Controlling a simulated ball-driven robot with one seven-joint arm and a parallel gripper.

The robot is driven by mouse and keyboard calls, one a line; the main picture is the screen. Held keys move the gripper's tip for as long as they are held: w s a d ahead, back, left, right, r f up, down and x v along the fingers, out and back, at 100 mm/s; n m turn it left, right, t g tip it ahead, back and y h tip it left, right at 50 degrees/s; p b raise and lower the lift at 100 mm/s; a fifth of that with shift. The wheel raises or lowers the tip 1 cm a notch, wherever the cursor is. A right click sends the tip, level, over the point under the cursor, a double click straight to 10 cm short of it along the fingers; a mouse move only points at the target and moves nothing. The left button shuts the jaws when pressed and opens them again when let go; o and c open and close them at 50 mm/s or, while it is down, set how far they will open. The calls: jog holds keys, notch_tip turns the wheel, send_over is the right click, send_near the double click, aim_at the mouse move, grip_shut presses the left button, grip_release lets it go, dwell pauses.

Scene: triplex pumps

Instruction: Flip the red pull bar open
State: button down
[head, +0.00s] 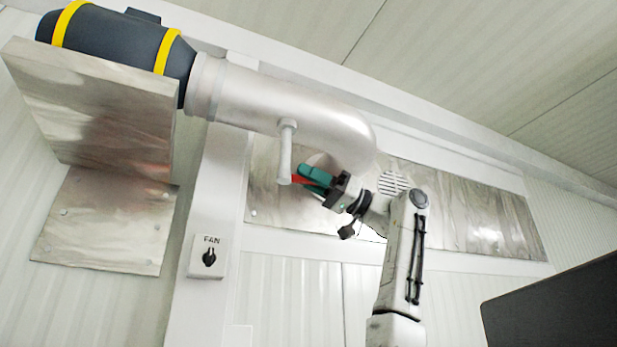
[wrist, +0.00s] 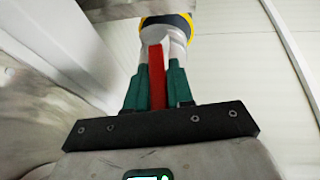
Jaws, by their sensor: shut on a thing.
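The red pull bar (wrist: 156,78) stands upright between the two green fingers of my gripper (wrist: 158,68) in the wrist view. The fingers are shut on it, and its upper end sticks out past their tips. In the head view a small piece of the red bar (head: 300,181) shows between the green fingers of my gripper (head: 306,178), below the grey pipe bend. The rest of the bar, and where it is mounted, are hidden by the gripper and cannot be made out.
A silver duct (head: 250,95) bends down just above my gripper, with a thin grey handle (head: 285,155) hanging from it at the left. A dark fan body (head: 118,42) with yellow bands lies at upper left. A FAN switch (head: 208,256) is on the wall post.

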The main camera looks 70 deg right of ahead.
jog(key=c, duration=1.1)
grip_release()
jog(key=shift+d, duration=0.1)
jog(key=b+v, duration=0.2)
jog(key=v, duration=0.8)
jog(key=shift+s+d+f, duration=0.15)
jog(key=shift+s+d, duration=0.05)
jog(key=shift+s, duration=0.1)
